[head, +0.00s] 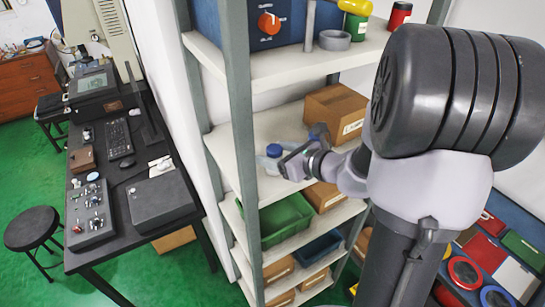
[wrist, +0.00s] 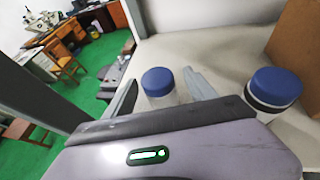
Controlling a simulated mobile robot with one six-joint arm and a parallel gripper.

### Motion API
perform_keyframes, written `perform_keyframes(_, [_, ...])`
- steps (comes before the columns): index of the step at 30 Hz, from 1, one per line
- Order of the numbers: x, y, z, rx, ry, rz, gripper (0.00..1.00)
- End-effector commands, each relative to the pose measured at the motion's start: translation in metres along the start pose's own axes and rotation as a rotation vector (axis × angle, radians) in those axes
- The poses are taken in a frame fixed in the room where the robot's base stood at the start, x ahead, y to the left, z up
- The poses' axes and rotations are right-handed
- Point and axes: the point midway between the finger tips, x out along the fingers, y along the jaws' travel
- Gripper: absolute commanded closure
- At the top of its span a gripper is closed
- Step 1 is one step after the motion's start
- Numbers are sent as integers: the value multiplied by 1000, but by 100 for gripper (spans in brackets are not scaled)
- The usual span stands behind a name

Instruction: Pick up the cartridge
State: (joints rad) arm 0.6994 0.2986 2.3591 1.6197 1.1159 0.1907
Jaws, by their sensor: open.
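Two clear jars or cartridges with blue caps stand upright on a white shelf in the wrist view. One blue-capped cartridge (wrist: 159,82) stands between my fingers, with its lower part hidden by my gripper. The other blue-capped jar (wrist: 273,87) stands to the right, outside the fingers, with a dark band under its cap. In the head view one blue cap (head: 274,150) shows at my gripper's tip. My gripper (wrist: 161,80) is open, with a finger on each side of the first cartridge. I cannot tell whether either finger touches it. My gripper also shows in the head view (head: 284,160).
A cardboard box (head: 335,112) stands on the same shelf, to the right. A grey shelf post (head: 238,110) rises at the left front. The shelf above (head: 268,68) hangs over the gripper. A green bin (head: 275,222) is on the shelf below.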

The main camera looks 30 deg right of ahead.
Motion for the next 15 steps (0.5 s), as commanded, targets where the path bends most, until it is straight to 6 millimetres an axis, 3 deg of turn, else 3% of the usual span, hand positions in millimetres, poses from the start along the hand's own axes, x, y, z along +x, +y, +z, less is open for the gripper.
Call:
perform_keyframes(7, [4,0,0,-1,0,0,35])
perform_keyframes(15, [4,0,0,-1,0,0,88])
